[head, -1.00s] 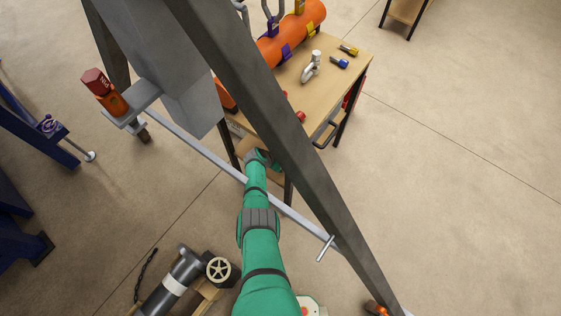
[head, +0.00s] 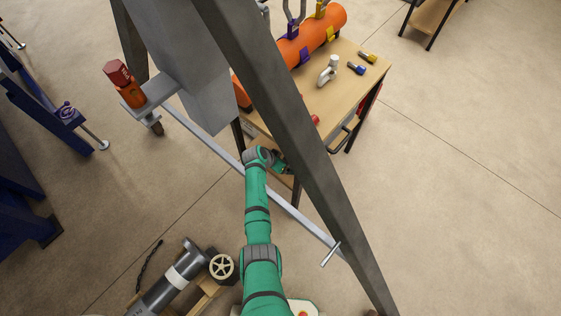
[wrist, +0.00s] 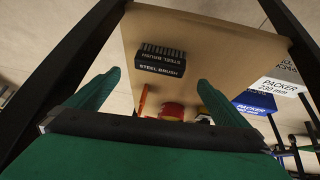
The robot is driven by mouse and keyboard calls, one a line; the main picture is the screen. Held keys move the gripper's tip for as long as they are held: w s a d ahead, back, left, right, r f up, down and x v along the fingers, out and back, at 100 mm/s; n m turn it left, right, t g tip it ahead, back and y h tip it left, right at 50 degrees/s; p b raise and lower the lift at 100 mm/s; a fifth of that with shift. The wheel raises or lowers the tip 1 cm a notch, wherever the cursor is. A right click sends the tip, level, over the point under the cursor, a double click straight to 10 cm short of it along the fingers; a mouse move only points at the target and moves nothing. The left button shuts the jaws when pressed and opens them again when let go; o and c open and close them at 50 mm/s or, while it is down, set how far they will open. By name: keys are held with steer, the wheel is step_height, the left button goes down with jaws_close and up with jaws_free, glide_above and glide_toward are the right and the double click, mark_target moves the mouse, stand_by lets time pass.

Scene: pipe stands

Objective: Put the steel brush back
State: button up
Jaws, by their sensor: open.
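The steel brush (wrist: 160,62) is a black block lettered STEEL BRUSH, with a row of bristles along its far edge. It lies on a light wooden board (wrist: 215,35) in the wrist view. My gripper (wrist: 157,88) is open, its two green fingers spread either side of the picture. The brush is ahead of them, between their lines, apart from both and not held. In the head view my gripper (head: 285,168) is at the near end of the wooden table, low down and partly hidden by a grey stand leg. I cannot make out the brush there.
A grey stand leg (head: 300,130) and a thin bar (head: 215,150) cross close to my arm. The table (head: 340,90) bears an orange pipe (head: 335,18) and fittings. Open floor lies right.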

steer(key=shift+v, duration=1.75)
